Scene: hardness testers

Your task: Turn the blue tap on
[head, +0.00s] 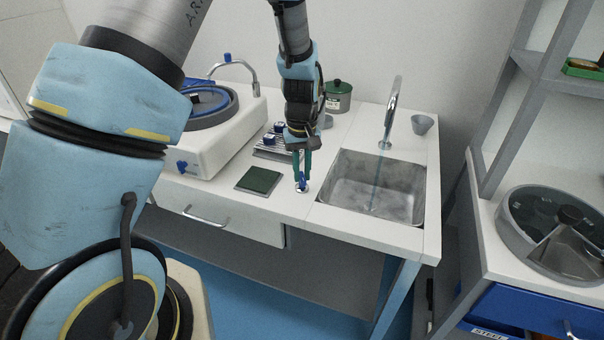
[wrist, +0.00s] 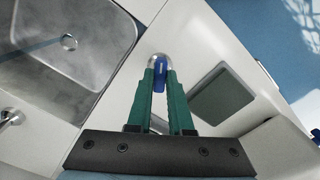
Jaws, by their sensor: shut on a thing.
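The blue tap handle (head: 302,183) sits on a round metal base at the front of the white counter, just left of the sink. In the wrist view the blue handle (wrist: 160,74) lies between the green fingers of my gripper (wrist: 160,80). My gripper (head: 302,172) points down and is shut on the handle. The fingers hide part of it. A curved metal spout (head: 391,112) stands behind the steel sink (head: 343,190). A thin pale-blue stream (head: 375,180) runs from the spout into the basin.
A dark green pad (head: 259,180) lies left of the tap. A white machine (head: 222,140) with blue knobs, a rack (head: 275,152) and a lidded green pot (head: 338,97) stand behind. A small grey cup (head: 422,124) is right of the spout. Shelving stands at right.

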